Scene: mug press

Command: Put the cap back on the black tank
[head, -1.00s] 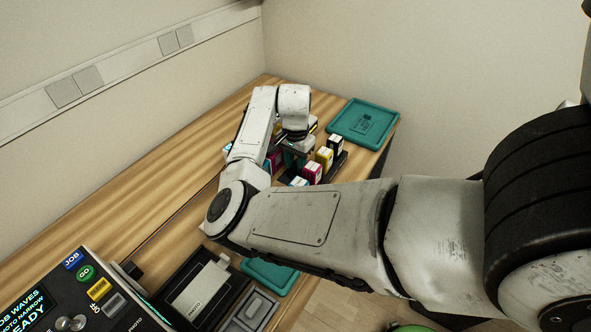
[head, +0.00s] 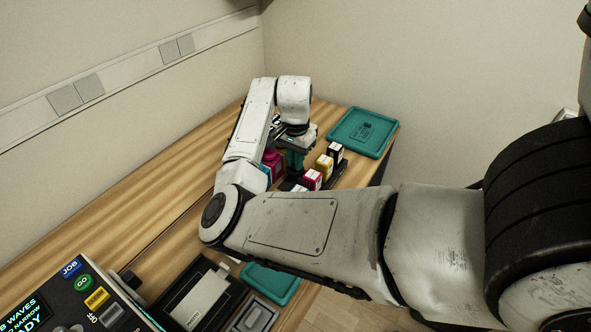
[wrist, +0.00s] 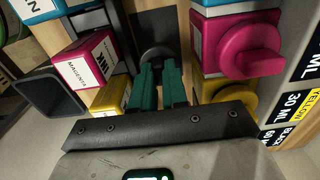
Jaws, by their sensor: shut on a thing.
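My gripper (wrist: 160,80) has teal fingers that are close together in the wrist view, shut on a dark round piece (wrist: 154,52) that looks like the black cap. The gripper also shows in the head view (head: 295,158), low among the ink things, its tips partly hidden. A black label (wrist: 288,134) marks the black tank's place at the lower right of the wrist view. The black tank itself is not clearly visible; my gripper body covers that area. I cannot tell whether the cap touches anything.
The capped magenta tank (wrist: 250,45) and the yellow cap (wrist: 240,95) are right of my fingers. Magenta (wrist: 85,65) and yellow (wrist: 110,97) ink bottles stand left. A black bottle (head: 336,152) stands at the rack's far end. A teal tray (head: 362,131) lies behind.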

